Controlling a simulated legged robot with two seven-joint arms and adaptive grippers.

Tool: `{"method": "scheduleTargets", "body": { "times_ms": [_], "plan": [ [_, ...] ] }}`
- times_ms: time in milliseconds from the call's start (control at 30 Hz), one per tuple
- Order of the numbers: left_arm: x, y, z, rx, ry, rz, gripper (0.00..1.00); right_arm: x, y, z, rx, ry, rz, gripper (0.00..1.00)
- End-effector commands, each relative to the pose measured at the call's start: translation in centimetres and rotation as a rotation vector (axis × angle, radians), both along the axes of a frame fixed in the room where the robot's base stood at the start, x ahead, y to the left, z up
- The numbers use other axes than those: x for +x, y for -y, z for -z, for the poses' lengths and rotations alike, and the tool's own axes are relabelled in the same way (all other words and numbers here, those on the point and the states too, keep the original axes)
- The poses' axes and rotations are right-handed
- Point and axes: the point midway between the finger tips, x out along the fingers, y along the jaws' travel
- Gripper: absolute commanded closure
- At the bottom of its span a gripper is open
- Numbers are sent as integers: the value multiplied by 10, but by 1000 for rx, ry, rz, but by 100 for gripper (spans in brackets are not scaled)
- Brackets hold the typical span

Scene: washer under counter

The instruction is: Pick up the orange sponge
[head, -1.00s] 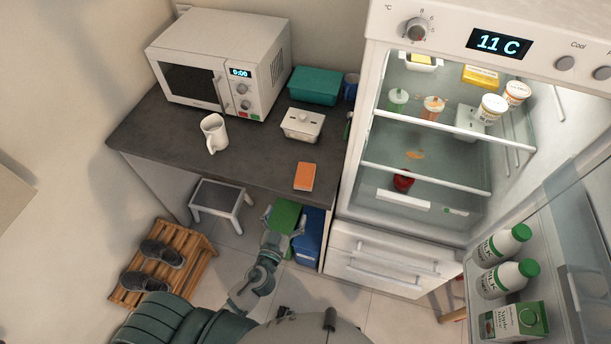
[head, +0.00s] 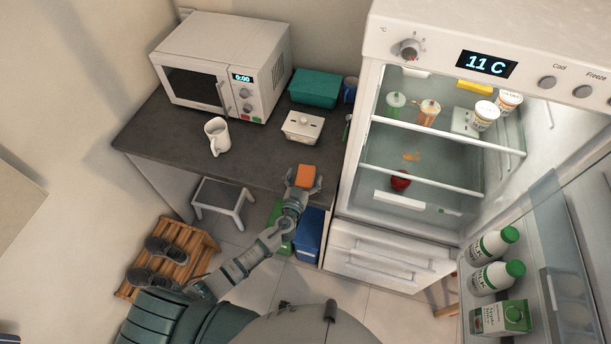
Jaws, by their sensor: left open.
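The orange sponge (head: 306,175) lies near the front edge of the dark counter (head: 180,140), close to the fridge. My left gripper (head: 304,182) is open, with its fingers on either side of the sponge and its palm at the sponge's near end. I cannot tell whether the fingers touch it. The near part of the sponge is hidden by the gripper. My right gripper is not in view.
The open fridge (head: 350,185) is on the right. A stool (head: 222,194) and bins (head: 309,236) are below.

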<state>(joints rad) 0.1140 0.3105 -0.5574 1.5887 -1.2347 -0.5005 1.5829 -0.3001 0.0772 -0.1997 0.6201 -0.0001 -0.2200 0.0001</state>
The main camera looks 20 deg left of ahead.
Motion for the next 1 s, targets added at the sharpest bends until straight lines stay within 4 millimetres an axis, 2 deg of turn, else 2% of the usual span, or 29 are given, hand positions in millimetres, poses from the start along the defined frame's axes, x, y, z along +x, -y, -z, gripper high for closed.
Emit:
{"method": "scheduleTargets", "body": {
  "times_ms": [233,267,467,500,633,667,1000],
  "plan": [
    [2,0,1,0,0,0,1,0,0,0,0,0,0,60],
    [2,0,1,0,0,0,6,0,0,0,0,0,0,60],
    [2,0,1,1,-1,0,56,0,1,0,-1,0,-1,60],
    [2,0,1,1,-1,0,59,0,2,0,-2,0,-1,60],
    [2,0,1,0,-1,0,60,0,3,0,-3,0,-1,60],
    [2,0,1,0,-1,0,64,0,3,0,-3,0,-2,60],
    [2,0,-6,-1,1,1,64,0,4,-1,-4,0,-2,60]
  ]
}}
